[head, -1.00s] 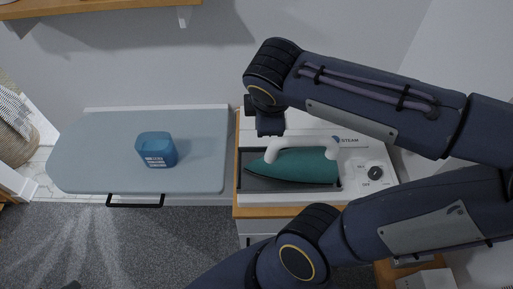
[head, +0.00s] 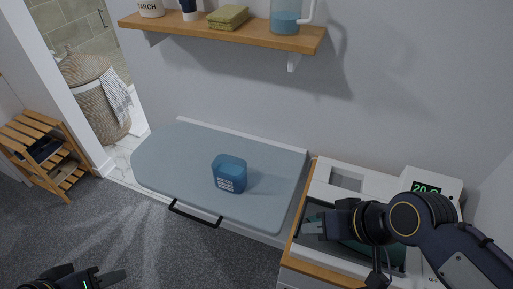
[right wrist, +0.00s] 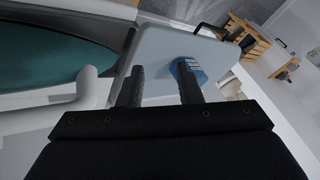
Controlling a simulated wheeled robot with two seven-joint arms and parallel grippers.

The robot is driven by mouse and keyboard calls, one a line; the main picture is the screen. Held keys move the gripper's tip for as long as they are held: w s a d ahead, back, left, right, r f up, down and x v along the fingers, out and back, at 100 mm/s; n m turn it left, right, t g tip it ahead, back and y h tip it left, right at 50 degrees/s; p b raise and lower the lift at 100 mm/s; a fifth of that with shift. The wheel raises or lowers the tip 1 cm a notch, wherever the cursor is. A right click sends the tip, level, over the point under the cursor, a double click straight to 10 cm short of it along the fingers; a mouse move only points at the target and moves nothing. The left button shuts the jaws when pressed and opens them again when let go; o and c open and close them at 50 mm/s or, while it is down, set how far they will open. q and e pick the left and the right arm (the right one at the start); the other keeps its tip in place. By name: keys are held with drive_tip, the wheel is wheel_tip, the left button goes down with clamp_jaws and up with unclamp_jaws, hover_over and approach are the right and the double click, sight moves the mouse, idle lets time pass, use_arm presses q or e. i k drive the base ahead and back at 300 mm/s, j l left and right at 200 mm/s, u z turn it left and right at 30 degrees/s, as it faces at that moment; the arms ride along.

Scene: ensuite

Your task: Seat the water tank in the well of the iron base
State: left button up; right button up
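The blue translucent water tank (head: 229,178) stands upright on the grey-blue ironing board, with a white label on its front. It also shows in the right wrist view (right wrist: 187,70), beyond my fingers. The white iron base (head: 318,190) sits on the wood-edged cabinet at right. Its rectangular well (head: 347,179) is at the back and looks empty. The teal iron (head: 372,252) lies on the base, partly hidden by my right arm. My right gripper (head: 312,228) is over the iron, fingers apart and empty. My left gripper (head: 108,279) is at the lower left, mostly cut off.
The ironing board (head: 165,160) has clear surface around the tank and a black handle (head: 195,214) at its front. A wall shelf (head: 235,32) above holds a jug (head: 289,16), sponges (head: 228,17) and bottles. A slatted rack (head: 45,150) and basket (head: 95,100) stand at left.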

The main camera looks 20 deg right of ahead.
sight(332, 180)
drive_tip(key=z, duration=2)
drive_tip(key=u, duration=1.75)
drive_tip(key=i+j+z, duration=0.1)
drive_tip(key=z, duration=0.4)
drive_tip(key=j+z, duration=0.2)
drive_tip(key=z, duration=0.25)
drive_tip(key=j+z, duration=0.2)
drive_tip(key=z, duration=0.3)
